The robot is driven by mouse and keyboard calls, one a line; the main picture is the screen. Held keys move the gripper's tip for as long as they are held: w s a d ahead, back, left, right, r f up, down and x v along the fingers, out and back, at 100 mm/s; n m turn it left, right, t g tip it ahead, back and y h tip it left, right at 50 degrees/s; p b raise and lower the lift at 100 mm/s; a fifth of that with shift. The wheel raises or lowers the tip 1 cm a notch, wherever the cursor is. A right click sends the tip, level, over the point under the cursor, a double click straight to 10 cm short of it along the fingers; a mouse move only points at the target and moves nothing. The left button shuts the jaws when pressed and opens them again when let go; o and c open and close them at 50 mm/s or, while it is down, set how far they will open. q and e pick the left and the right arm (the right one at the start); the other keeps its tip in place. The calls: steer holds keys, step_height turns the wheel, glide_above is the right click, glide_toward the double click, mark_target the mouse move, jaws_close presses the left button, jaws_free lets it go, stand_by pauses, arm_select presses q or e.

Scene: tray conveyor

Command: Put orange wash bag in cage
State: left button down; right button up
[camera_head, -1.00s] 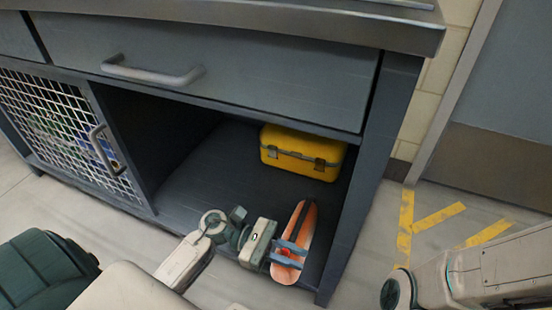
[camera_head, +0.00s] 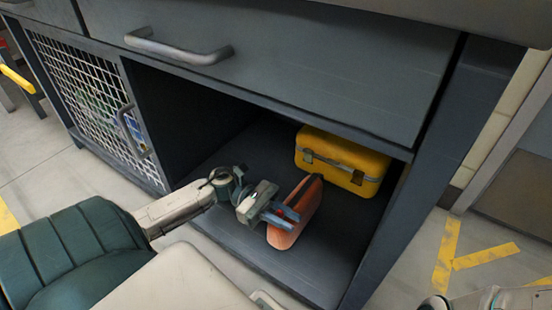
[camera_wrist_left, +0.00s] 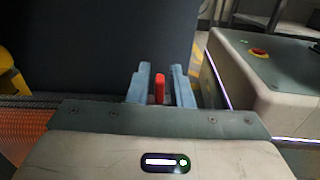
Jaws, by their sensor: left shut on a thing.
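The orange wash bag (camera_head: 281,238) is in the open bay of the dark cabinet, standing on its narrow side. My left gripper (camera_head: 286,215) reaches in from the left and is shut on the bag, its blue fingers against the bag's upper part. In the left wrist view a red strip (camera_wrist_left: 159,88) sits between the fingers, and an orange mesh-like surface (camera_wrist_left: 35,128) shows at the left. The cage (camera_head: 85,100) is the white wire-mesh compartment left of the bay. Its door looks shut, with a grey handle (camera_head: 130,132).
A yellow toolbox (camera_head: 343,160) stands on the bay floor just behind the bag. Blue and green items show through the mesh. A wide drawer (camera_head: 290,60) overhangs the bay, and a post (camera_head: 400,225) bounds it on the right. Bare floor lies in front of the cage.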

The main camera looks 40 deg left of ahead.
arm_select(q)
steer(key=a, duration=0.2)
steer(key=a+b, duration=0.1)
steer(key=shift+w+a+f, duration=0.2)
steer(key=shift+w+a, duration=0.05)
step_height(320, 180, down, 4)
steer(key=b, duration=0.3)
steer(key=shift+r, duration=0.25)
steer(key=c, duration=1.3)
jaws_free()
steer(key=shift+r, duration=0.1)
